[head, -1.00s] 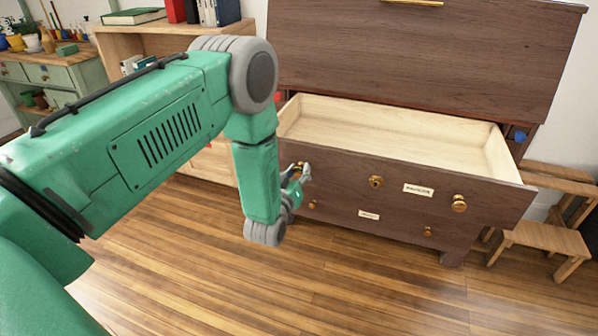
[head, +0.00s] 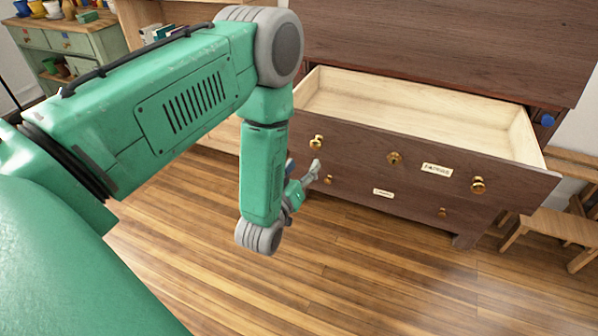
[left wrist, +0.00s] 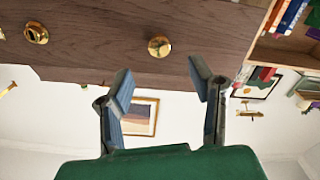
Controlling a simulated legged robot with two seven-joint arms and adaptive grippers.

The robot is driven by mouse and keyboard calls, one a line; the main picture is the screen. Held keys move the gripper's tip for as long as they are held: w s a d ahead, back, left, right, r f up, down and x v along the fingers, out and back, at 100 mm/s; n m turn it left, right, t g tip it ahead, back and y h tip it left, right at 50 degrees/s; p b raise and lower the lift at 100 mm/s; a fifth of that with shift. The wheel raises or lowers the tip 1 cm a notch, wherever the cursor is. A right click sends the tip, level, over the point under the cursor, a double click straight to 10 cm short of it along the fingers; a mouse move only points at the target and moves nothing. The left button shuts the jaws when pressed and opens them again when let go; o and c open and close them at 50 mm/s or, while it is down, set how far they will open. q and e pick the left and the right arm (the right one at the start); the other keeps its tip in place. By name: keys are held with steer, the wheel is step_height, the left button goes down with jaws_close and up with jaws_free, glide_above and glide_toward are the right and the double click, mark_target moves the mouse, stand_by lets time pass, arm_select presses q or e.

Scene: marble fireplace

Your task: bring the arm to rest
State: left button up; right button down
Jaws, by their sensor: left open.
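My left arm comes in from the left in the head view and bends down in front of a dark wooden cabinet. My left gripper (head: 303,180) is small there, in front of the drawer front and below its left brass knob (head: 317,143). In the left wrist view the gripper (left wrist: 162,82) has its two fingers spread with nothing between them. A brass knob (left wrist: 160,46) shows beyond the fingertips, apart from them. The pulled-out drawer (head: 440,112) is empty where its pale inside shows. My right gripper is not in view.
A label (head: 437,170) sits on the drawer front. A wooden step stool (head: 560,226) stands at the right. A green side table (head: 75,42) with pots is at the back left. The wooden floor (head: 330,270) in front is clear.

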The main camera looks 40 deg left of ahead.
arm_select(q)
steer(key=shift+v, duration=1.25)
steer(key=s+d+f+m+g+h+p, duration=0.3)
steer(key=s+d+f+m+g+p, duration=0.15)
steer(key=s+f+g, duration=0.35)
steer(key=s+d+m+g+h+p, duration=0.1)
steer(key=s+g, duration=0.8)
steer(key=s, duration=1.1)
steer(key=shift+d+r+m+p, duration=0.3)
steer(key=shift+d+m+p, duration=0.2)
steer(key=shift+m+p, duration=0.25)
